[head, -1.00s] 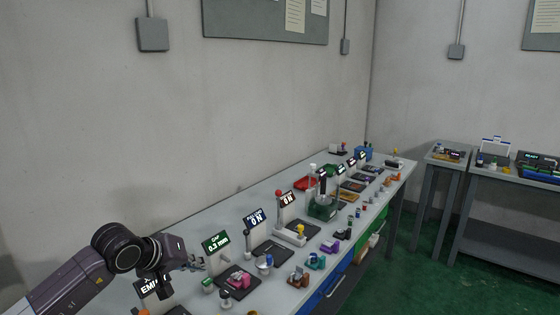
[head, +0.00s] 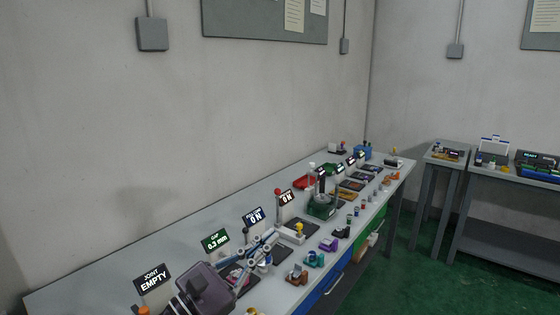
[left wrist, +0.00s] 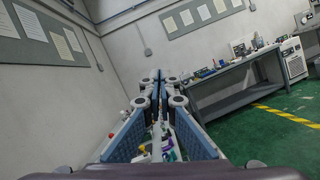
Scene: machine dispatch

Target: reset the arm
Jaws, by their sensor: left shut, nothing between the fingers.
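My left gripper (head: 274,235) is low in the head view, over the near part of the long workbench (head: 85,282). Its blue-grey fingers point away along the bench, toward the upper right. In the left wrist view the two long fingers (left wrist: 158,76) meet at their tips with nothing between them. I cannot tell how high the fingers are above the bench. My right gripper is not in view.
The bench carries displays, including the "JOINT EMPTY" display (head: 153,282), a green machine (head: 321,207), a red tray (head: 304,182) and several small parts. A wall is behind it. A second table (head: 519,181) stands at the right, with open green floor (head: 425,255) between.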

